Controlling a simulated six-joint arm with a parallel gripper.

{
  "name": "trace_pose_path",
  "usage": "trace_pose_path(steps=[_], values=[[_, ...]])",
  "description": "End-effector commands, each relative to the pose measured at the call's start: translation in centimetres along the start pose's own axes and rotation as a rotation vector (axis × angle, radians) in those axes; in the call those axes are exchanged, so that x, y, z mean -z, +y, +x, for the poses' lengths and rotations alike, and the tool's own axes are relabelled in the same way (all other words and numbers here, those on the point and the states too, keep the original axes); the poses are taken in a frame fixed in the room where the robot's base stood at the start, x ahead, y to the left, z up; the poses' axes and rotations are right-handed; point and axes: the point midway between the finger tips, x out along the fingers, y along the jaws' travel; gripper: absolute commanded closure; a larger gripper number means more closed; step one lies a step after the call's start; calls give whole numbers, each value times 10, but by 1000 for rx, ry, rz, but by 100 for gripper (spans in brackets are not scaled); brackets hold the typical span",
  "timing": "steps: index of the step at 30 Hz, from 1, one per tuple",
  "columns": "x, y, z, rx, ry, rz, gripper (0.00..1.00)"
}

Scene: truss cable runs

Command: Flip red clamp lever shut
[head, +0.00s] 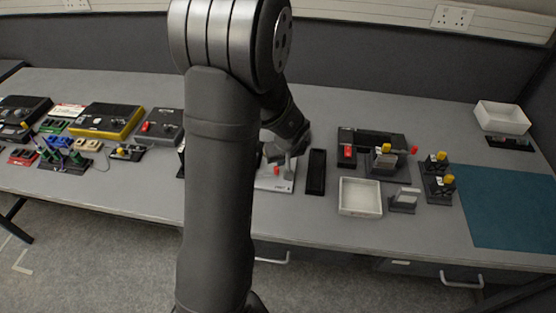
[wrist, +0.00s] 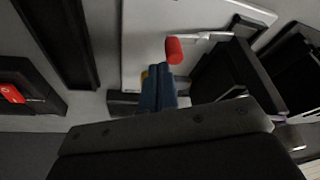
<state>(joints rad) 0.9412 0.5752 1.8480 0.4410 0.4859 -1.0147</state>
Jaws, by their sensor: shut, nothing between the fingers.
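The red clamp lever (wrist: 174,50) shows as a red tip on a pale plate (wrist: 140,40) in the wrist view. In the head view the red lever (head: 276,171) is a small red spot on the light plate (head: 272,184), just beyond my arm. My gripper (wrist: 157,84) is shut and empty, its bluish fingers together. Its tips are close beside the red tip; I cannot tell whether they touch. My gripper (head: 284,152) hangs over the plate in the head view. The lever's pivot and lower part are hidden, and its angle is unclear.
A narrow black tray (head: 316,172) lies just right of the plate. Further right are a box with a red switch (head: 347,152), a white open tray (head: 360,197) and yellow-knobbed fixtures (head: 385,160). Black boxes (wrist: 225,75) stand close right of my fingers in the wrist view.

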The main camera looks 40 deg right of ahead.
Motion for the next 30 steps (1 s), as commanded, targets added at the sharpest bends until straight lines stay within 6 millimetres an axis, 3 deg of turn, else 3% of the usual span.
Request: trace_pose_path(steps=[13, 30], values=[[1, 0, -8, -1, 2, 0, 100], [1, -6, -90, -1, 2, -1, 100]])
